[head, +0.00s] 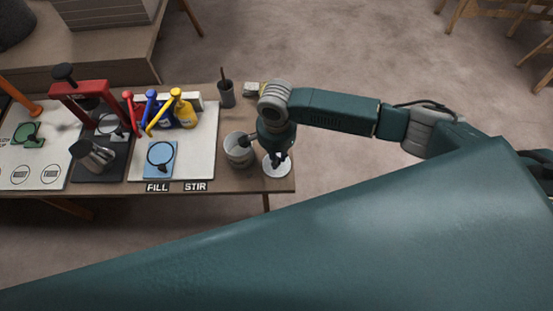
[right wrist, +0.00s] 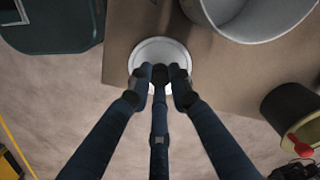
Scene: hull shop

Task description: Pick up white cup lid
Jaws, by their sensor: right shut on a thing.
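The white cup lid (head: 270,170) is a round white disc at the right end of the brown table, and it also shows in the right wrist view (right wrist: 160,46). My right gripper (head: 279,158) reaches down over it. In the right wrist view its fingertips (right wrist: 159,75) are drawn together at the middle of the lid, shut on it. The part between the fingertips is hidden, and I cannot tell whether the lid is clear of the tabletop. My left gripper is out of view.
A grey-white cup (head: 238,154) stands just left of the lid. A dark cup with stirrers (head: 226,98) is behind. Farther left are coloured bottles (head: 184,110), a FILL/STIR board (head: 204,150), a red press (head: 80,88) and a metal pitcher (head: 95,154). The table's edge is close.

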